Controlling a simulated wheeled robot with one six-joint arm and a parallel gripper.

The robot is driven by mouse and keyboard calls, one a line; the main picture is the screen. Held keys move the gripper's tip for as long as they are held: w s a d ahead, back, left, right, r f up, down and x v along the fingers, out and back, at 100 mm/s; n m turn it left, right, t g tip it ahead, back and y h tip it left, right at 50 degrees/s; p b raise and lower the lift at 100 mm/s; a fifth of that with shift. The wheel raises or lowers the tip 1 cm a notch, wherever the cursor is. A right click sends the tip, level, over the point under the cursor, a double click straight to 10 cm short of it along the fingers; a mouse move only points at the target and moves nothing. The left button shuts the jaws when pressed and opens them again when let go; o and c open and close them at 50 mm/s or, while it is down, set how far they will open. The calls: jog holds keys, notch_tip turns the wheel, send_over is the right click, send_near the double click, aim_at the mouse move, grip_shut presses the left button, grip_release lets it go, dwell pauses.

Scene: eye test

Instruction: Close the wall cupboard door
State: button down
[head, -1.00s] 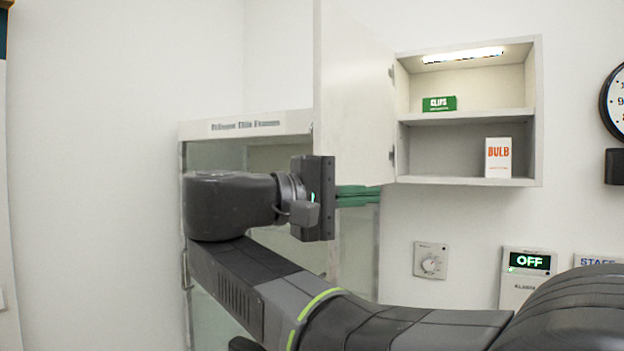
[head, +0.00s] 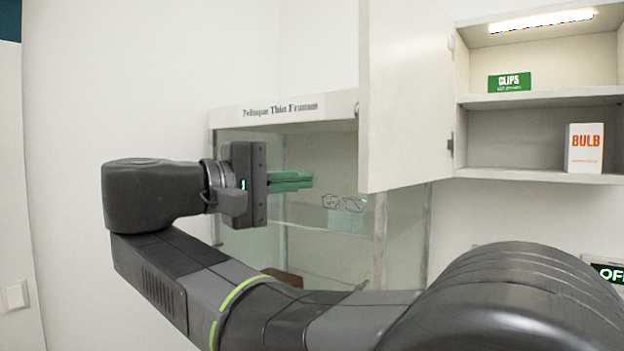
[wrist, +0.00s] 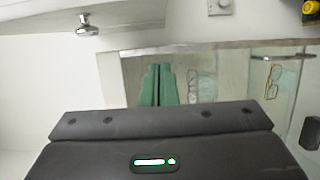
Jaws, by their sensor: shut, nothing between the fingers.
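The white wall cupboard (head: 537,134) is open in the head view. Its door (head: 405,100) stands swung out from the hinges on the cupboard's left side. A small round knob (head: 356,108) shows at the door's left edge; a metal knob (wrist: 88,29) also shows in the wrist view, by a pale panel at the upper left. My gripper (head: 311,179), with green fingers, is shut and empty. In the head view it is left of the door, near the height of its lower edge, with a visible gap between. The fingers also show in the wrist view (wrist: 158,85).
A glass-sided display case (head: 300,130) with a lettered top stands behind my gripper, with spectacles (head: 343,202) inside. The cupboard holds a green CLIPS box (head: 509,83) and a white BULB box (head: 584,148). Bare wall (head: 120,80) lies to the left.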

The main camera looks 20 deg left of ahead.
aim_at(364, 180)
jog(key=w+d+p, duration=0.1)
jog(key=d, duration=0.2)
jog(key=w+d+p, duration=0.1)
jog(key=w+d, duration=0.1)
jog(key=d, duration=0.1)
jog(key=w+d, duration=0.2)
jog(key=d, duration=0.1)
jog(key=shift+d+p, duration=0.1)
jog(key=shift+p, duration=0.3)
jog(key=shift+d, duration=0.15)
